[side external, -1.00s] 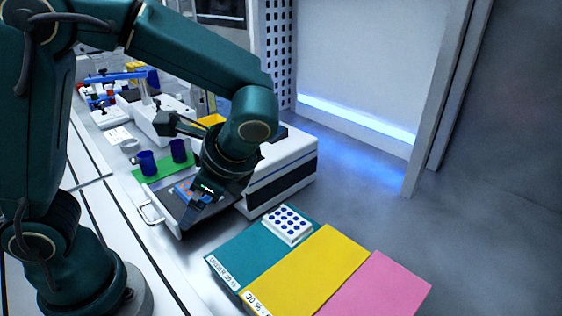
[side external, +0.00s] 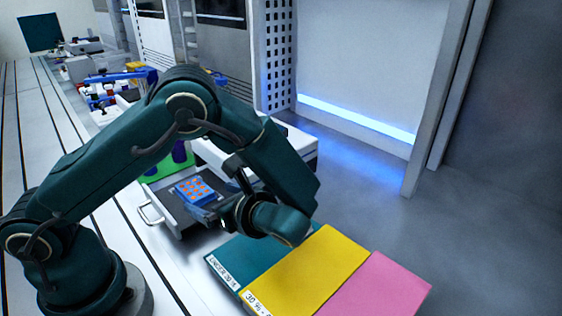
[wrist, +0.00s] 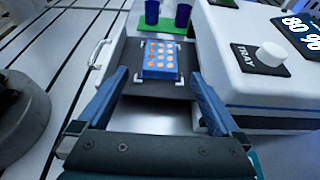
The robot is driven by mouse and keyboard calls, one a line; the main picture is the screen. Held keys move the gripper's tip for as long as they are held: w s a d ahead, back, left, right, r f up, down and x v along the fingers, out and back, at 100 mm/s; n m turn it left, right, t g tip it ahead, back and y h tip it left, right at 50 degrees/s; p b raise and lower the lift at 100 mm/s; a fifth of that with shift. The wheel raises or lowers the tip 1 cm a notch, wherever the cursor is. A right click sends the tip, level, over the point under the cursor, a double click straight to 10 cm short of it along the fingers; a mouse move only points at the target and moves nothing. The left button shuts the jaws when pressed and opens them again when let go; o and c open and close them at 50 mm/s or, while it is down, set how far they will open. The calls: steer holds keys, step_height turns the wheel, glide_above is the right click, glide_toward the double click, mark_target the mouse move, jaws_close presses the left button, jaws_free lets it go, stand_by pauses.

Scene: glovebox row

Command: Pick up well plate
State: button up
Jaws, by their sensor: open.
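A blue well plate with orange wells (side external: 194,191) sits on the dark tray (side external: 172,217) pulled out from a white instrument. In the wrist view the plate (wrist: 159,59) lies ahead between white corner holders on the tray (wrist: 118,75). My gripper (wrist: 154,80) is open and empty, its two blue fingers pointing toward the plate, one to each side of it in the picture and apart from it. The white plate with dark wells on the teal mat is hidden behind my arm.
The white instrument (wrist: 255,80) with a TRAY knob stands right of the tray. Two dark blue cups (wrist: 168,15) stand on a green mat behind it. Teal (side external: 228,268), yellow (side external: 305,275) and pink (side external: 375,290) mats lie in front. A tray handle (wrist: 98,54) juts out left.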

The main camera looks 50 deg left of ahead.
mark_target(198, 193)
steer(key=shift+x, duration=3)
steer(key=shift+f, duration=0.15)
steer(key=c, duration=1.4)
steer(key=shift+c, duration=0.2)
